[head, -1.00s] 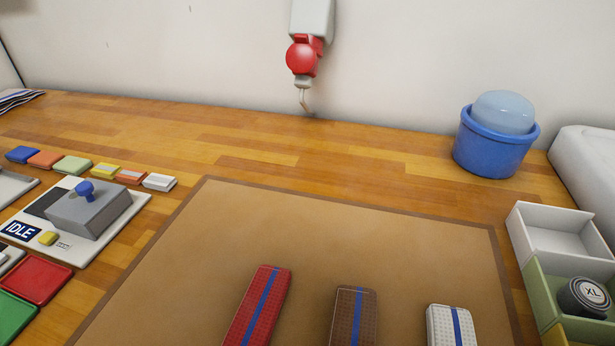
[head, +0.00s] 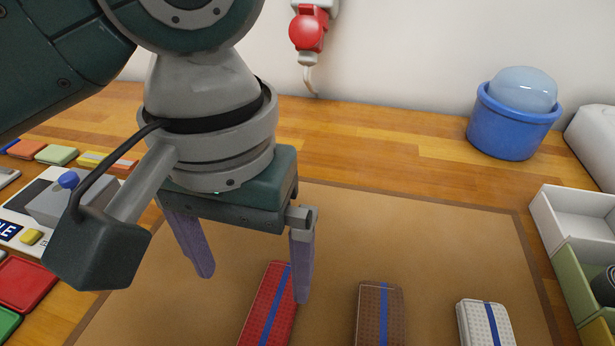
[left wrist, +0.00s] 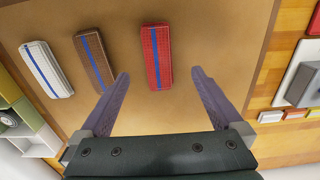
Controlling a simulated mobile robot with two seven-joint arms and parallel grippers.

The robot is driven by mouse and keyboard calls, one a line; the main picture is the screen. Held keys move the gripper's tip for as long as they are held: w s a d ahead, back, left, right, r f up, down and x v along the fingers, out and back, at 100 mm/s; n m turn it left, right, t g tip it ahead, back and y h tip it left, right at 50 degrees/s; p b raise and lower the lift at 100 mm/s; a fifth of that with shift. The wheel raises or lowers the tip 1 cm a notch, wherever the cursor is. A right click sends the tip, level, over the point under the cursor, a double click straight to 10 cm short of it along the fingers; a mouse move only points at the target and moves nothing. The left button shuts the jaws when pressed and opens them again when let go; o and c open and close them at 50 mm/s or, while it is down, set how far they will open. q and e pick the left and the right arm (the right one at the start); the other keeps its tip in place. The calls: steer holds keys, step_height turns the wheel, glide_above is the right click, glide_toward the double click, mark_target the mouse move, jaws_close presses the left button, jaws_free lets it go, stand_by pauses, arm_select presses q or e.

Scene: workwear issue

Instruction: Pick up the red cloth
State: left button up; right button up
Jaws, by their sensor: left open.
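The red cloth (head: 268,304) is a folded, textured bundle with a blue stripe, lying on the brown mat (head: 420,235). My left gripper (head: 252,288) is open and empty, with its fingers pointing down; in the head view its right finger overlaps the cloth's upper right edge. In the left wrist view the red cloth (left wrist: 157,57) lies beyond and between the two spread fingertips (left wrist: 160,74), apart from them. My right gripper is not in view.
A brown cloth (head: 380,312) and a white cloth (head: 474,325) lie to the right of the red one. Open bins (head: 570,225) stand at the right edge, a blue tub (head: 500,130) at the back right. A switch box (head: 45,205) and colored blocks are at left.

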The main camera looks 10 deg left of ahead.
mark_target(263, 324)
arm_select(q)
steer(key=f, duration=0.3)
steer(key=f+b, duration=0.1)
steer(key=f, duration=0.5)
steer(key=shift+s+d+f, duration=0.1)
steer(key=shift+s+f, duration=0.15)
steer(key=shift+c, duration=0.4)
steer(key=c, duration=1.2)
steer(key=shift+c, duration=0.2)
